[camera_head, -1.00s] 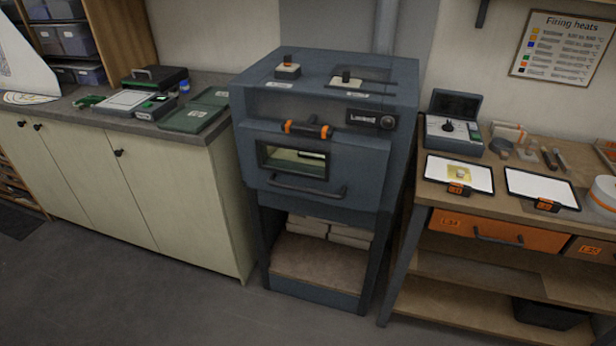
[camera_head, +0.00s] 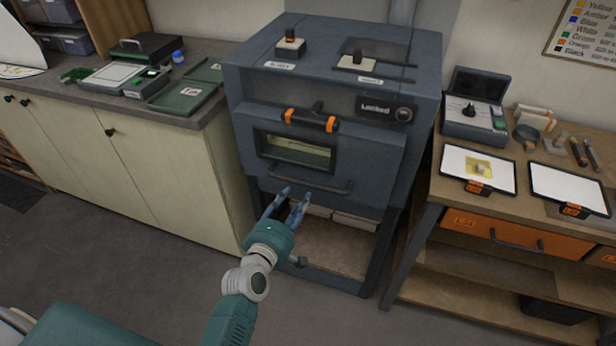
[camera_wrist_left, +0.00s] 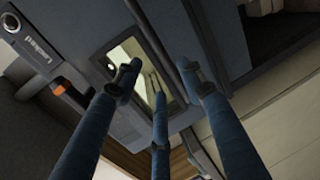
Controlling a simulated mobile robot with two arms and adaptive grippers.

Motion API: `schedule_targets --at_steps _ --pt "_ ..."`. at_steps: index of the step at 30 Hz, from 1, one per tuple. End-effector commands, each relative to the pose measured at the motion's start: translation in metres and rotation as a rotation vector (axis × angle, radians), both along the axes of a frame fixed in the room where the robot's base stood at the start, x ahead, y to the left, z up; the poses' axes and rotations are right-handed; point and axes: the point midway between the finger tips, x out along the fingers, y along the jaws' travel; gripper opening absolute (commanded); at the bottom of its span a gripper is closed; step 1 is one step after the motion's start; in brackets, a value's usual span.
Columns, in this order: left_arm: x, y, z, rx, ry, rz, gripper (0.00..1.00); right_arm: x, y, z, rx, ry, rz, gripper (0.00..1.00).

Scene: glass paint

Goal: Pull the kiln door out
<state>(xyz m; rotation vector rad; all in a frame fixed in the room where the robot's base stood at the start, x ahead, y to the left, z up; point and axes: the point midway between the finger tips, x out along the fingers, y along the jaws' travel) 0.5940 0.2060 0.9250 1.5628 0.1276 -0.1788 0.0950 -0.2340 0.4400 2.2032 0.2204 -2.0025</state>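The blue-grey kiln (camera_head: 340,75) stands in the middle. Its door (camera_head: 375,160) is closed, with a small window (camera_head: 297,151) and a dark bar handle (camera_head: 308,184) below it. A black latch handle with orange ends (camera_head: 311,119) sits above the window, beside a display reading "Locked" (camera_head: 375,107). My left gripper (camera_head: 287,200) is open and empty, just below and in front of the bar handle's left part. The left wrist view shows its spread blue fingers (camera_wrist_left: 150,85) with the window (camera_wrist_left: 145,70) and bar handle (camera_wrist_left: 150,38) beyond; contact cannot be told. My right gripper is out of view.
A cream cabinet with a counter (camera_head: 205,115) stands left of the kiln. A wooden workbench (camera_head: 445,195) with tablets and a small device (camera_head: 475,105) stands right. Two controls (camera_head: 290,45) are on the kiln top. The floor in front is clear.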

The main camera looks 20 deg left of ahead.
Motion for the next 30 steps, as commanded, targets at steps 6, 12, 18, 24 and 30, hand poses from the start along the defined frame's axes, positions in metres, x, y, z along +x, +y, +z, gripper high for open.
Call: schedule_targets --at_steps 6,12,18,24,30 --pt "0.036 -0.001 -0.006 0.003 0.0 -0.002 0.4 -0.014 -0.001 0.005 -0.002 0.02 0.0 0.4" --pt "0.073 -0.002 -0.014 0.005 0.002 -0.001 0.4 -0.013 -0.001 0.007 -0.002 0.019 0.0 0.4" --pt "0.094 -0.004 -0.021 0.005 0.004 -0.002 0.4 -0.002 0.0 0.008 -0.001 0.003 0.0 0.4" --pt "0.1 -0.003 -0.022 0.006 0.004 -0.001 0.4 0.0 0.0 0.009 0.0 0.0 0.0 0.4" --pt "0.1 -0.003 -0.022 0.006 0.004 -0.001 0.36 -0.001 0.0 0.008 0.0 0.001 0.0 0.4"
